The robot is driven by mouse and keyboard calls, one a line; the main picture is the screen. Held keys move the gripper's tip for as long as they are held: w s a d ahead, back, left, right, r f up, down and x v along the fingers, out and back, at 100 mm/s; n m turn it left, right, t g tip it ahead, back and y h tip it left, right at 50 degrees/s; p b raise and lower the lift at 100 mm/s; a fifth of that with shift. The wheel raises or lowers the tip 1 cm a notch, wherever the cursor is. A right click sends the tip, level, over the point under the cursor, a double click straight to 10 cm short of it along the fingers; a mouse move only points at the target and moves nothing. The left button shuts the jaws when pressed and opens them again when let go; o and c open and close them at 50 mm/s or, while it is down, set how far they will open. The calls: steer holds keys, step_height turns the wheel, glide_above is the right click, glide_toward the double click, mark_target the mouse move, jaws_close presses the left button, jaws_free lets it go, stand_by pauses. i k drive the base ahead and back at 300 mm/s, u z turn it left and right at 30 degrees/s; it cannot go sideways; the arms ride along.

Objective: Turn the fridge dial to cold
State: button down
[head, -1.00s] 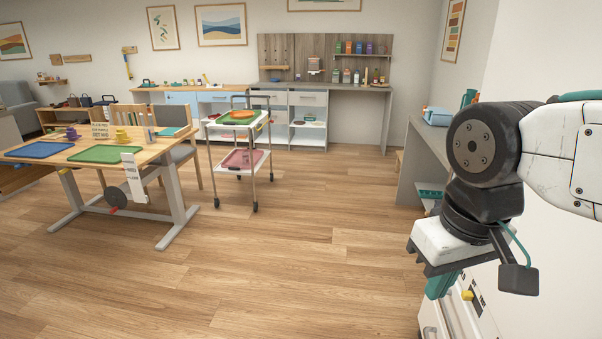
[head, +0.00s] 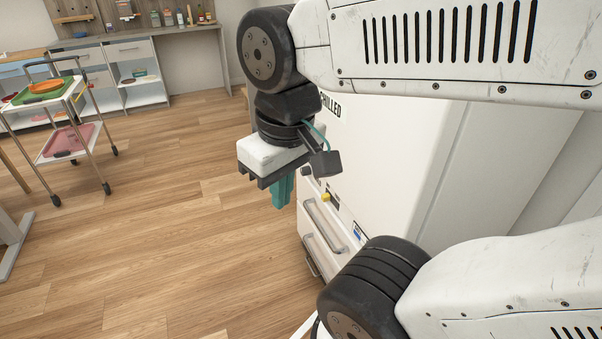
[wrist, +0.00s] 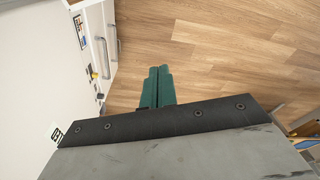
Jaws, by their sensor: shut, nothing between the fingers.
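The white fridge (head: 390,150) stands right of my gripper in the head view, with "CHILLED" lettering on its upper front. A small yellow control (head: 326,197) sits on its front beside a dark label, above the grey handles. I cannot read its setting. My gripper (head: 283,192) has teal fingers pointing down, in front of the fridge and apart from the control. In the wrist view its fingers (wrist: 159,70) are together with nothing between them, over bare floor.
Grey handles (head: 324,225) stick out from the fridge front below the control. A dark round knob (head: 306,171) sits near my gripper. A trolley (head: 60,110) with an orange and a pink item stands at far left. Wooden floor (head: 180,220) is clear in the middle.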

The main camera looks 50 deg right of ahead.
mark_target(306, 171)
steer(key=u, duration=0.45)
steer(key=k, duration=0.55)
steer(key=u, duration=0.5)
steer(key=i, duration=0.95)
steer(key=z, duration=1.2)
steer(key=i, duration=0.2)
steer(key=z, duration=0.05)
